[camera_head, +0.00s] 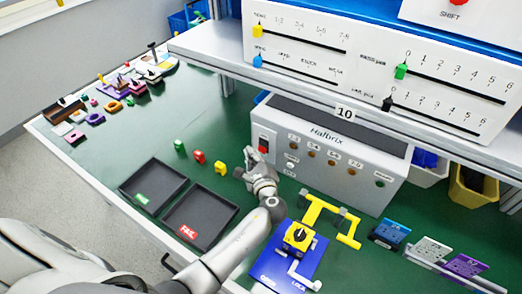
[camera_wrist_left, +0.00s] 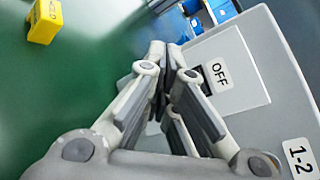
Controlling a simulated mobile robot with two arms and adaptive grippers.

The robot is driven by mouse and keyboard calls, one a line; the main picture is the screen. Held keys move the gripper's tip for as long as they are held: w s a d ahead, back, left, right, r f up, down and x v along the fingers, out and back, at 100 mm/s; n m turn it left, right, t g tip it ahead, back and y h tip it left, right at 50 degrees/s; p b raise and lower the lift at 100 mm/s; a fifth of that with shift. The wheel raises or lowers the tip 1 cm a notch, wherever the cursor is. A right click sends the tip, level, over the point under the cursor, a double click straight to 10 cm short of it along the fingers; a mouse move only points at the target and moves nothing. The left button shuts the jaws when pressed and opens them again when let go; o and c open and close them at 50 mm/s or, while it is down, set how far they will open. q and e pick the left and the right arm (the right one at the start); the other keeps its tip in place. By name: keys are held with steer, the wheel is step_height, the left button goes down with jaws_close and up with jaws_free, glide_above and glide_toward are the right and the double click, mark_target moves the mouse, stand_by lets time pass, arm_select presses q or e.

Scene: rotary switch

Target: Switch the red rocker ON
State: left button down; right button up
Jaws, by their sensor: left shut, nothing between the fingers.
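The red rocker (camera_head: 263,143) sits at the left end of the front of the grey Halbrix box (camera_head: 335,140). Only a small part of its red shows, so I cannot tell its position. My left gripper (camera_head: 249,160) is shut and empty, just in front of and beside the rocker. In the left wrist view the shut fingers (camera_wrist_left: 168,58) are close to a white plate (camera_wrist_left: 240,70) with an OFF label (camera_wrist_left: 217,72). No red shows there; the rocker is hidden or out of frame. I cannot tell whether the fingers touch the panel. My right gripper is not in view.
Yellow (camera_head: 221,168), red (camera_head: 199,157) and green (camera_head: 180,146) blocks stand left of the gripper. Two dark trays (camera_head: 152,165) lie nearer. A blue board (camera_head: 310,262) with a yellow switch is to the right. A shelf (camera_head: 300,75) overhangs the box.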

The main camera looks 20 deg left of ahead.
arm_select(q)
steer(key=shift+w, duration=0.2)
steer(key=shift+w+f, duration=0.1)
steer(key=shift+w, duration=0.15)
steer(key=shift+w+d+b, duration=0.1)
steer(key=shift+w+b, duration=0.25)
steer(key=shift+b, duration=0.05)
stand_by(0.8)
steer(key=shift+s, duration=0.15)
steer(key=shift+s+p, duration=0.5)
steer(key=shift+s, duration=0.2)
steer(key=s+p, duration=0.2)
steer(key=s, duration=0.1)
steer(key=s+a+r, duration=0.1)
steer(key=s, duration=0.1)
steer(key=shift+p, duration=0.4)
